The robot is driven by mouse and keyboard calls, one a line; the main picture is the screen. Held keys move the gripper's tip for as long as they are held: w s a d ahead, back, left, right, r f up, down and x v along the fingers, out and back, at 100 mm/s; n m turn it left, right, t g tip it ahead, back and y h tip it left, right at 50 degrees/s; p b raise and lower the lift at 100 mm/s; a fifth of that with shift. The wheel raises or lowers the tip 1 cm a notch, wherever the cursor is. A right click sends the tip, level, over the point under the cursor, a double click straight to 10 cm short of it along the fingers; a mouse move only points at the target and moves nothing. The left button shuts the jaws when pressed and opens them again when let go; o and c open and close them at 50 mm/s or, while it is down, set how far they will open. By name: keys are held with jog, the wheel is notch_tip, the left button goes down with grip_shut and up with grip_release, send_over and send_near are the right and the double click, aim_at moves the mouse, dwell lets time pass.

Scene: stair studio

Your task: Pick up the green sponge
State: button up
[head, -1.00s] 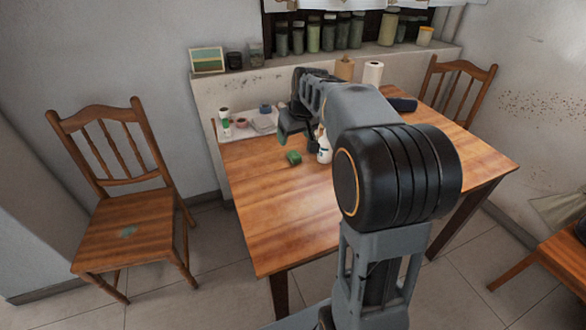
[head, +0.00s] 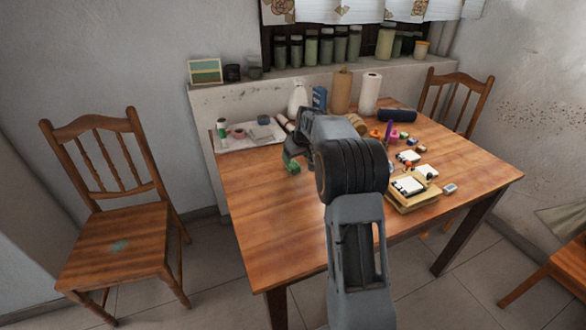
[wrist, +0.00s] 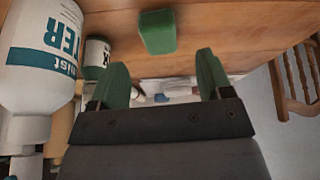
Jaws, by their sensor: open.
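The green sponge (wrist: 157,32) is a small block on the wooden table, at the top middle of the wrist view. In the head view the green sponge (head: 294,169) shows just below my gripper (head: 288,160), partly hard to tell from the green fingertips. In the wrist view my gripper (wrist: 162,80) is open, its two green fingertips wide apart with nothing between them. The sponge lies beyond the fingertips, about in line with the gap and apart from them.
A white bottle (wrist: 42,60) with teal lettering is close left of my gripper in the wrist view, beside a dark-labelled container (wrist: 97,55). A white tray (head: 240,143) with small items lies at the table's back left. The table's front left (head: 265,225) is clear.

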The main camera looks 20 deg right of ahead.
aim_at(293, 164)
jog(key=shift+b+x, duration=0.3)
jog(key=shift+x, duration=2.3)
jog(key=c, duration=1)
jog(key=shift+r, duration=0.1)
notch_tip(293, 164, up, 3)
jog(key=shift+d+r+p, duration=0.1)
jog(key=shift+r+p, duration=0.15)
jog(key=shift+p, duration=0.05)
jog(key=s+d+r, duration=0.2)
jog(key=s+r, duration=0.2)
jog(key=s, duration=0.2)
jog(key=s+d+r, duration=0.2)
jog(key=s+r, duration=0.3)
jog(key=s, duration=0.2)
jog(key=shift+d, duration=0.3)
jog(key=shift+r, duration=0.15)
